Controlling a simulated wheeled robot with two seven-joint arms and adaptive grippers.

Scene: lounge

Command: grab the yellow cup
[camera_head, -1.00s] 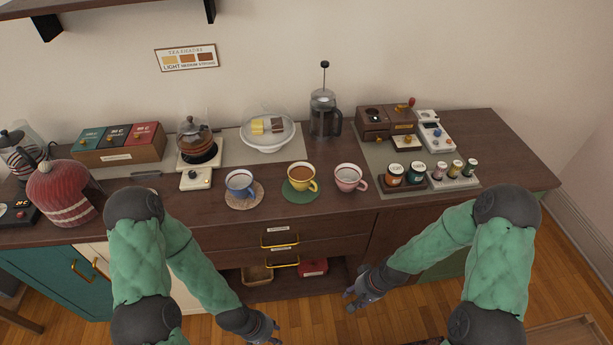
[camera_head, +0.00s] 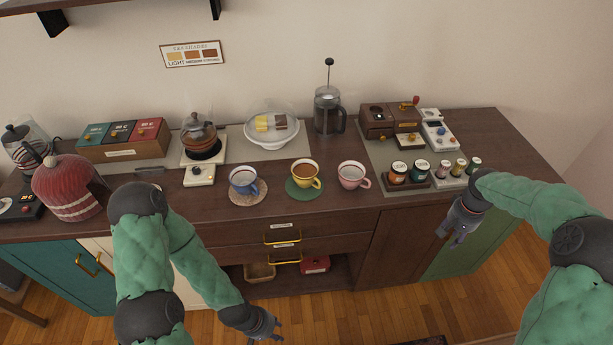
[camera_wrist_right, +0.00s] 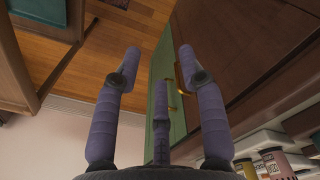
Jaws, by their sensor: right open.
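The yellow cup (camera_head: 306,174) holds a brown drink and stands upright on a round green coaster (camera_head: 291,193) on the counter, between a blue cup (camera_head: 243,181) and a pink cup (camera_head: 352,175). Its handle points to the right. My right gripper (camera_head: 452,238) is open and empty, in front of the counter's right part, well to the right of the cup and below it. Its spread fingers also show in the right wrist view (camera_wrist_right: 158,65). My left gripper (camera_head: 272,335) hangs low in front of the counter; its fingers are too small to judge.
Jars (camera_head: 420,171) stand on a mat at the right of the counter (camera_head: 500,140). A French press (camera_head: 328,112) and a domed cake plate (camera_head: 271,140) stand behind the cups. The counter strip in front of the cups is clear. Drawer handles (camera_head: 283,236) stick out below.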

